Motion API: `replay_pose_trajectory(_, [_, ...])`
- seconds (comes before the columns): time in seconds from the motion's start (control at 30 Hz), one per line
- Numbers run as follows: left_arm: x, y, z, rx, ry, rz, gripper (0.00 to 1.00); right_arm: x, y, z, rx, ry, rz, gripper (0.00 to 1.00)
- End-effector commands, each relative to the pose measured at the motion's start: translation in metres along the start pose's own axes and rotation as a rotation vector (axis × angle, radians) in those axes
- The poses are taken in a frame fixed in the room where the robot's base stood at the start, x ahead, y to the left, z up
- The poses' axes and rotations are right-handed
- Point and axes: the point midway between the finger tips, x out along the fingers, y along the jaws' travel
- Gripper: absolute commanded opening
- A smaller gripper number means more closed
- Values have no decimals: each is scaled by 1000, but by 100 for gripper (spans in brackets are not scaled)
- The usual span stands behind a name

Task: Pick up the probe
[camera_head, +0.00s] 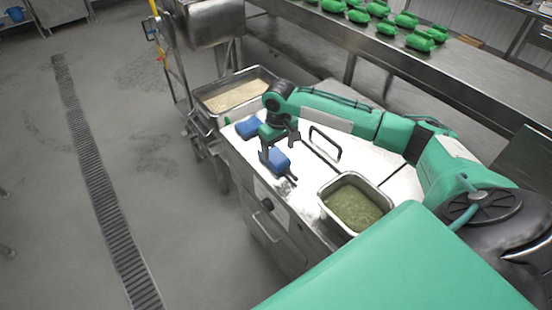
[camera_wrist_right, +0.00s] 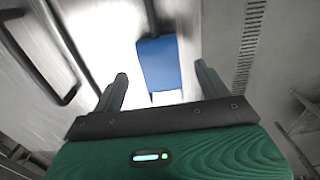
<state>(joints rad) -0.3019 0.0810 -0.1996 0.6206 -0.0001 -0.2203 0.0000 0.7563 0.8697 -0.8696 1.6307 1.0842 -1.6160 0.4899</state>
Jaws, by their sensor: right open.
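A blue block-like object with dark parts at its lower end (camera_head: 276,161) lies on the steel worktop near its left edge; it may be the probe, but its details are too small to be sure. A second blue object (camera_head: 248,127) lies farther back on the worktop. My right gripper (camera_head: 280,146) points down over the worktop, close to the nearer blue object. In the wrist view its two fingers (camera_wrist_right: 162,72) are open and empty, and one blue object (camera_wrist_right: 160,55) shows beyond and between the fingertips. My left gripper is not in view.
A metal pan of green food (camera_head: 352,207) is set in the worktop at the right. A tray of pale rice (camera_head: 235,95) stands at the back left. A dark raised handle (camera_head: 325,144) is near my arm. Green packages (camera_head: 420,41) lie on a rear counter.

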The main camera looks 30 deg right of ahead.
Motion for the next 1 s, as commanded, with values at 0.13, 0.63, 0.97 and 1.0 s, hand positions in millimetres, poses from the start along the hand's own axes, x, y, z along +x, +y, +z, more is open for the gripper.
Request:
replay_pose_trajectory(0.13, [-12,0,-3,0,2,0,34,15,1,6,1,-5,2,76])
replay_pose_trajectory(0.63, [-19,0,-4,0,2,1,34,51,1,8,0,0,1,76])
replay_pose_trajectory(0.97, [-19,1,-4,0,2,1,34,51,2,8,0,0,1,28])
replay_pose_trajectory(1.0, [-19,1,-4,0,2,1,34,51,2,8,0,0,1,28])
